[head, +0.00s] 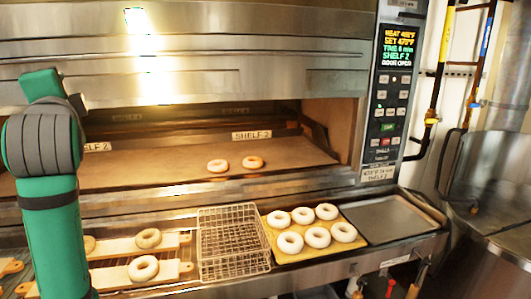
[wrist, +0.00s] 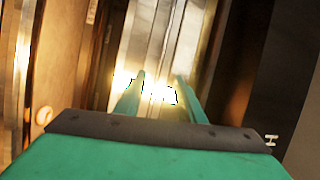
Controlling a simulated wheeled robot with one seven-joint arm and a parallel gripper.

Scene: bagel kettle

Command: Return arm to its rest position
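My green arm (head: 45,200) stands at the left of the head view, bent at a grey joint. The gripper end is not visible there. In the wrist view, my gripper (wrist: 160,80) has its two green fingers apart, with nothing held between them. Bright, glaring metal shows beyond the fingertips.
The oven is open, with two bagels (head: 217,165) on its shelf (head: 130,172). Below stand a wire basket (head: 232,240), a tray of pale bagels (head: 318,237), an empty dark tray (head: 390,219) and boards with bagels (head: 143,268). The panel (head: 398,47) reads "DOOR OPEN".

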